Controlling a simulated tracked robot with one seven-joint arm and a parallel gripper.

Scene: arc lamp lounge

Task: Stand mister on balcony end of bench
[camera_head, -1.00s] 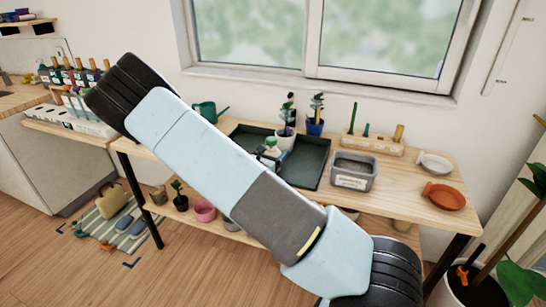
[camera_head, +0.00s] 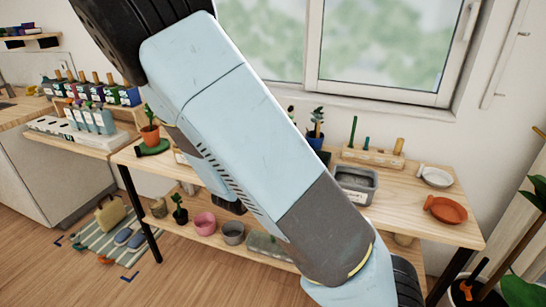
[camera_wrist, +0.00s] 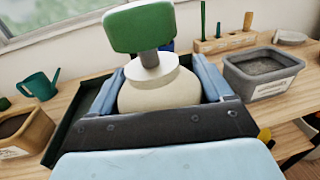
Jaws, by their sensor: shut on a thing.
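The mister (camera_wrist: 160,92) has a round cream body, a white collar and a green spray head. In the wrist view it is upright between the light blue fingers of my gripper (camera_wrist: 160,78), which is shut on its body. The mister is hidden behind my arm in the head view. The bench (camera_head: 455,222) is a long pale wooden table with dark legs under the window. Its left and right ends show, while my arm covers much of its middle. In the wrist view the mister is over or in front of a dark tray (camera_wrist: 62,125); I cannot tell whether they touch.
A green watering can (camera_wrist: 40,86) is left of the tray. Pots stand on the lower shelf.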

